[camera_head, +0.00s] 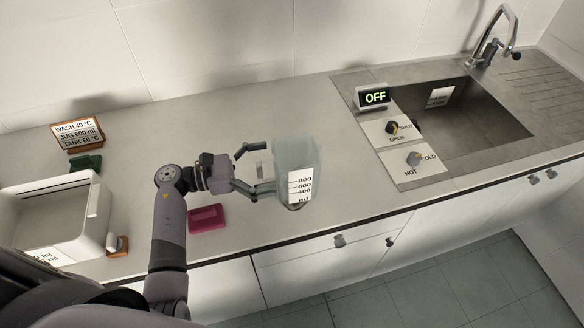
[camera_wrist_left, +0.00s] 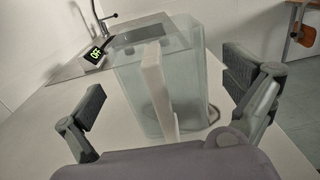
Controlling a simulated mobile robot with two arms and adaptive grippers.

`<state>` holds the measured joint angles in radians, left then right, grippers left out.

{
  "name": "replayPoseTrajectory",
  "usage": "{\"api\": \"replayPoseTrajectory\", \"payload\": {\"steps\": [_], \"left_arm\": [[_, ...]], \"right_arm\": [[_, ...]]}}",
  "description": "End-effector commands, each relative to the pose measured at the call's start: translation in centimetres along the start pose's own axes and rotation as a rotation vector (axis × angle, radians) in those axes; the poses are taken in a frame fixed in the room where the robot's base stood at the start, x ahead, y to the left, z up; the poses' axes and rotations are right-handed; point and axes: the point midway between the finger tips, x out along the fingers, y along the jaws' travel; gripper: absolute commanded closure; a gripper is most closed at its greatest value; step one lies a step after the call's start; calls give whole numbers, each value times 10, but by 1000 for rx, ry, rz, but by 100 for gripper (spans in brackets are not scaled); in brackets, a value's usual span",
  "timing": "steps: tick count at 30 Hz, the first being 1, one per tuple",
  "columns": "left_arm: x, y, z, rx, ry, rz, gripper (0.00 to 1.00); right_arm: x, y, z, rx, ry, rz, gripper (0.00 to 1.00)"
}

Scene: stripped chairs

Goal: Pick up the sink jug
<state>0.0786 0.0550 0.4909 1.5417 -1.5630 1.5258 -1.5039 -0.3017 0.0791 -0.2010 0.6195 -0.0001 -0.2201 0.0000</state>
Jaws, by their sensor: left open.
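The jug (camera_head: 294,158) is a translucent, pale green measuring jug with a white scale marked 800, 600 and 400 ml. It stands on the counter left of the sink. Its handle faces my left gripper (camera_head: 249,170), which is open beside it. In the left wrist view the jug (camera_wrist_left: 190,75) fills the middle, with its white upright handle (camera_wrist_left: 157,92) between the two spread fingers of the left gripper (camera_wrist_left: 165,108). The fingers look apart from the handle. My right gripper is not in view.
The sink (camera_head: 455,120) has a faucet (camera_head: 490,45), an OFF display (camera_head: 373,97) and two knob panels on its left. A pink sponge (camera_head: 207,217) lies near the front edge. A white tank (camera_head: 52,215) and a sign reading WASH 40 °C (camera_head: 78,133) stand at the left.

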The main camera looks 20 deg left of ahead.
Motion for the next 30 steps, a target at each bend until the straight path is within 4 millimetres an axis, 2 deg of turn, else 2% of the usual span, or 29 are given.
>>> {"api": "replayPoseTrajectory", "payload": {"steps": [3,7,11,17,30], "left_arm": [[22,-1,6,-2,-6,-3,0],[39,0,4,-2,-4,0,0],[46,0,2,1,-2,0,0],[46,0,1,1,-1,0,0],[45,0,1,1,-1,0,29]], "right_arm": [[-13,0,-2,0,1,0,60],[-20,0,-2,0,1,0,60],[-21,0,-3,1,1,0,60],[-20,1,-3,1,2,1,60],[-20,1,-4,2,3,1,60]]}}
